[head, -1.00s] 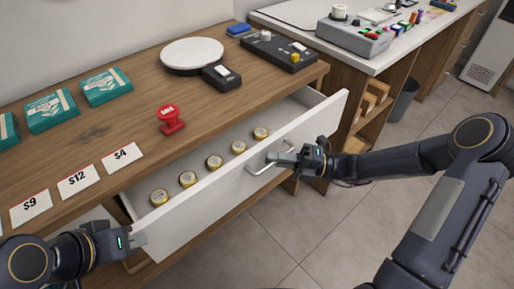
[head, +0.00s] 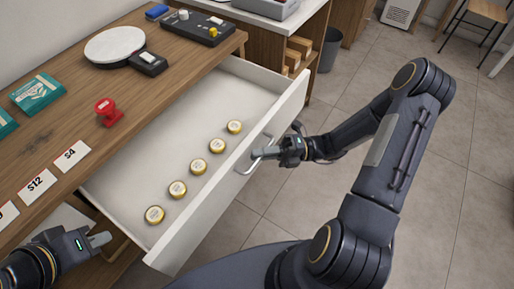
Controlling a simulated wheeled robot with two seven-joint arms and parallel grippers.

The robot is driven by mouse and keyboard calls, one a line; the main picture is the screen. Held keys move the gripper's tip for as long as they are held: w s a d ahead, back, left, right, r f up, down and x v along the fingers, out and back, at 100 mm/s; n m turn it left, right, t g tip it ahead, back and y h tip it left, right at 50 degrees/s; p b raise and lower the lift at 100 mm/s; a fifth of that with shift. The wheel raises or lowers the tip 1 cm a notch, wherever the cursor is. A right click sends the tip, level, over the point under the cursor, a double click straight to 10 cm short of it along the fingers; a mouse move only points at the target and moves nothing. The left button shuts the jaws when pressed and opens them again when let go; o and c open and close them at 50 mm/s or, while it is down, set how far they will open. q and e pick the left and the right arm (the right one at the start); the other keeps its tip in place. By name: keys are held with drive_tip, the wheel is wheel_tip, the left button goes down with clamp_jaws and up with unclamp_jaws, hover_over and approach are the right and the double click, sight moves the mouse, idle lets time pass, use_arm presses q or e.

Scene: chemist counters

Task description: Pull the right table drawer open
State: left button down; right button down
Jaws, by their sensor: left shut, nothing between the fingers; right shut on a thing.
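The right table drawer (head: 262,82) is white and stands well out from the wooden table, open toward me. Several round gold-rimmed jars or tins (head: 199,167) lie in a row inside it, near its front panel. My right gripper (head: 270,153) is at the drawer's metal handle (head: 246,166) and is shut on it. My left gripper (head: 100,240) is shut and empty at the lower left, close to the near end of the drawer.
The wooden table (head: 68,118) bears a round white plate device (head: 115,44), a red stamp (head: 108,112), teal boxes (head: 38,91) and price cards (head: 70,155). A grey bin (head: 330,50) stands behind the drawer.

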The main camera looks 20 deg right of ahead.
drive_tip(key=c, duration=1.8)
unclamp_jaws()
drive_tip(key=shift+o, duration=0.2)
drive_tip(key=s+d+f, duration=0.1)
drive_tip(key=d, duration=0.6)
drive_tip(key=shift+d, duration=0.35)
drive_tip(key=shift+s, duration=0.1)
drive_tip(key=s+a+r+n+t+h+p, duration=0.1)
drive_tip(key=s+r+n+h, duration=0.3)
drive_tip(key=n, duration=0.7)
drive_tip(key=s+a+r+n+t+h+p, duration=0.1)
drive_tip(key=s+r+n+h+p, duration=0.2)
drive_tip(key=r+n, duration=0.6)
drive_tip(key=s+a+r+n+h+p, duration=0.2)
drive_tip(key=s+r+n+h, duration=0.4)
drive_tip(key=n, duration=0.8)
drive_tip(key=r+h, duration=0.1)
drive_tip(key=h, duration=0.1)
drive_tip(key=shift+s+n+t+h, duration=0.25)
drive_tip(key=shift+n+t+h, duration=0.05)
drive_tip(key=shift+t, duration=0.1)
